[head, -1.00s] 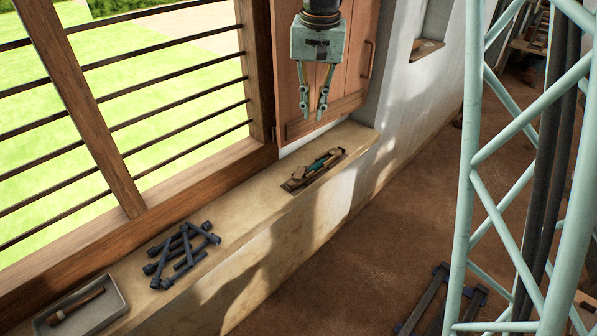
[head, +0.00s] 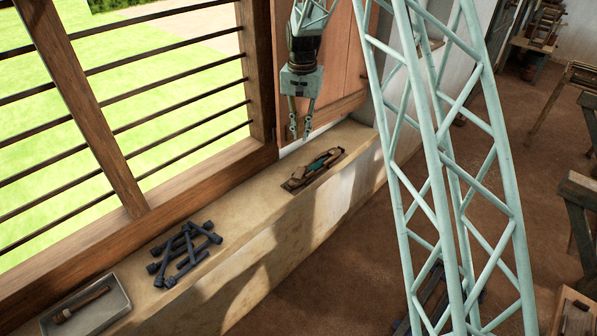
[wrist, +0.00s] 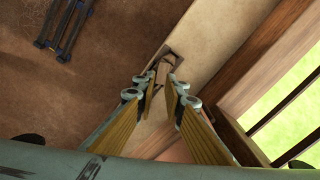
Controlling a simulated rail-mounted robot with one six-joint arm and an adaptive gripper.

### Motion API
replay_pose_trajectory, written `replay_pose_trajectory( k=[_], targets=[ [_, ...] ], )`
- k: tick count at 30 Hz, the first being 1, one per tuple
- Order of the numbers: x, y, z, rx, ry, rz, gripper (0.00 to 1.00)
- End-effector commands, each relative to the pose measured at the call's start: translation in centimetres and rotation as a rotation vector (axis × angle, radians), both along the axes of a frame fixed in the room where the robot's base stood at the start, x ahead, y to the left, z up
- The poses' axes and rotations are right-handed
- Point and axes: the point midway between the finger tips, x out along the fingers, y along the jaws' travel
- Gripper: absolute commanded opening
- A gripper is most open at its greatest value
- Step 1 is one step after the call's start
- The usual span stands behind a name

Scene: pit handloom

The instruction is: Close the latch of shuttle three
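A wooden shuttle (head: 316,168) with a teal piece in it lies in a dark shallow tray (head: 338,157) on the window ledge. I cannot make out its latch or tell which number it is. My gripper (head: 300,131) hangs fingers down above the ledge, near the shuttle's left end in the head view and clear of it. Its fingers stand apart with nothing between them. In the wrist view the fingers (wrist: 165,88) point toward the shuttle (wrist: 164,64), which is partly hidden between and beyond the tips.
The ledge (head: 262,190) is bare between the shuttle and a pile of dark blue metal pieces (head: 184,247). A grey tray (head: 122,306) with a wooden piece (head: 82,304) stands at the lower left. Window bars and a wooden shutter (head: 341,60) rise close behind my gripper.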

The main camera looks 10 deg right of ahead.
Motion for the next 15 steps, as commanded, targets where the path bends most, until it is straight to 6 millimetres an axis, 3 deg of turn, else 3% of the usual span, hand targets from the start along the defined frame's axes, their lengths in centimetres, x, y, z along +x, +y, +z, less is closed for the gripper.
replay_pose_trajectory(
  k=[9,15],
  targets=[
    [3.0,0.0,-6.1,0.002,0.028,-0.04,0.1],
    [4.0,0.0,-8.3,0.001,0.037,-0.057,0.1]
  ],
)
